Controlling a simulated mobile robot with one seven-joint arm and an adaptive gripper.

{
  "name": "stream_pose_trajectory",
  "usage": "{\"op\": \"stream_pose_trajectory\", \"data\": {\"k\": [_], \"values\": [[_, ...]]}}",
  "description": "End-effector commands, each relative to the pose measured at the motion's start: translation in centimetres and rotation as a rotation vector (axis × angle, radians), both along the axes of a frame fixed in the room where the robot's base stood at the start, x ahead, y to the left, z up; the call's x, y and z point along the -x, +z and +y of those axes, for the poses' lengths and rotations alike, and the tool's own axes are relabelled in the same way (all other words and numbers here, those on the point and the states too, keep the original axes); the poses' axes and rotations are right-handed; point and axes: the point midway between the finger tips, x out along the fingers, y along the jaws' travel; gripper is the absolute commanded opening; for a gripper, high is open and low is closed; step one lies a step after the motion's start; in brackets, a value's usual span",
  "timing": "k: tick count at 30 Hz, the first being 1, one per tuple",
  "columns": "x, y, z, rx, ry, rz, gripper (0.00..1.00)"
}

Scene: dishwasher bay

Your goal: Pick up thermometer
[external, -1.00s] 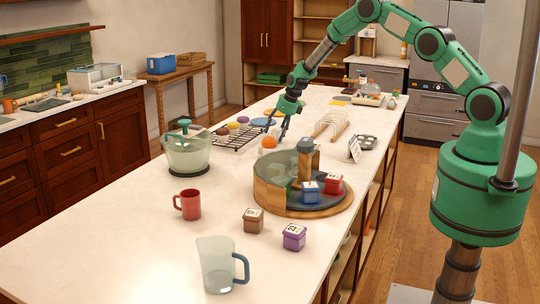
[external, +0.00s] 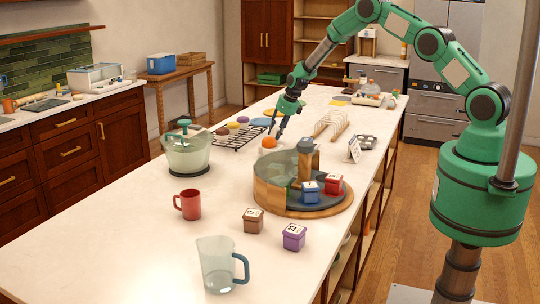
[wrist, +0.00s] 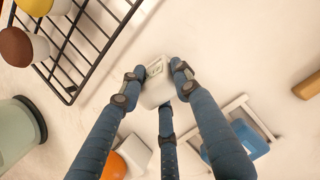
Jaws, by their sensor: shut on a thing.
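A small white block-like thing with a greenish display, which looks like the thermometer (wrist: 156,88), is between the fingertips in the wrist view. My gripper (wrist: 155,83) has blue fingers and is shut on it, with a finger on either side and another below. The thermometer is too small and covered to make out there. I cannot tell whether it is clear of the counter.
A black wire rack (wrist: 82,45) with coloured round things is at upper left in the wrist view. The orange thing (wrist: 114,166) and a blue item on a white frame (wrist: 248,140) are close below. A round tray stand (external: 268,192) and glass-like pot (external: 188,155) stand nearer the camera.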

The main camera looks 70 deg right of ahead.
Motion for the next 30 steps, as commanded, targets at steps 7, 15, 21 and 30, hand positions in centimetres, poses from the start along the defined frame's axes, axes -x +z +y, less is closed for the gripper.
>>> {"op": "stream_pose_trajectory", "data": {"k": [7, 15, 21, 30], "values": [[0.1, -0.1, 0.0, 0.000, 0.000, 0.002, 0.04], [0.0, 1.2, 0.0, 0.000, 0.000, -0.001, 0.04], [-0.1, 3.9, 0.0, 0.000, 0.000, -0.002, 0.04], [0.0, 8.3, 0.0, 0.000, 0.000, -0.001, 0.04]]}}
